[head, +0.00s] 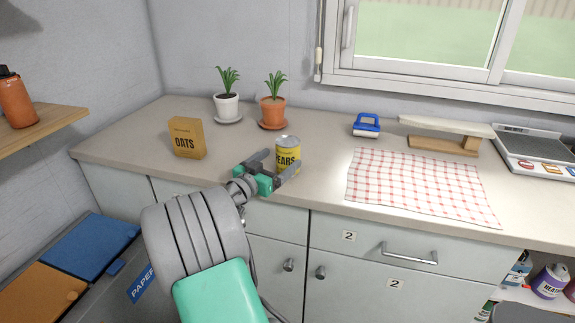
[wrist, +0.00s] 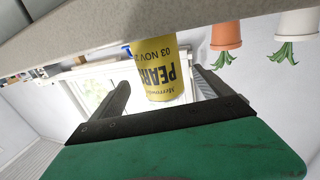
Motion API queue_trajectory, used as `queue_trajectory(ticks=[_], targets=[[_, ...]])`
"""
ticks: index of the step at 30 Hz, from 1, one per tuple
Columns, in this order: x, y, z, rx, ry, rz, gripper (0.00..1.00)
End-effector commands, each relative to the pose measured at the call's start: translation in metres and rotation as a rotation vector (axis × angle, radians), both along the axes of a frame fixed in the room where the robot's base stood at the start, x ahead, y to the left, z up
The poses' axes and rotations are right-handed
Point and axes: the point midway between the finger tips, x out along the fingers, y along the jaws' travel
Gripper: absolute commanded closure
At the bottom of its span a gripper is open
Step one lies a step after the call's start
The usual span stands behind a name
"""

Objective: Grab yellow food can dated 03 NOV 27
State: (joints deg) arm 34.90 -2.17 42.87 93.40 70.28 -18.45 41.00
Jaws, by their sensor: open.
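In the wrist view the can (wrist: 157,68) appears upside down, with "PEAR" and "03 NOV 2" readable; the end of the date is cut off. My gripper (head: 276,168) is open at the can's front left, its fingers pointing toward it. In the wrist view the can shows between the two fingers (wrist: 168,97). I cannot tell whether either finger touches it.
An oats box (head: 187,138) stands to the left on the counter (head: 325,168). Two potted plants, white (head: 227,107) and terracotta (head: 272,112), stand behind. A checked cloth (head: 415,185) lies to the right, with a blue-handled brush (head: 366,124) and a scale (head: 540,150) beyond.

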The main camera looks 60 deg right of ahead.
Motion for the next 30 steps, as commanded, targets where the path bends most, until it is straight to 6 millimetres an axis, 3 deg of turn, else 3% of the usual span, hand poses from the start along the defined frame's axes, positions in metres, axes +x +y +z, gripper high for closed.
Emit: queue_trajectory(ticks=[9, 17, 30], targets=[[-0.007, -0.050, 0.009, 0.003, 0.001, -0.001, 0.11], [-0.006, -0.053, 0.008, 0.004, 0.000, 0.003, 0.12], [-0.007, -0.053, 0.007, 0.005, 0.000, 0.002, 0.48]])
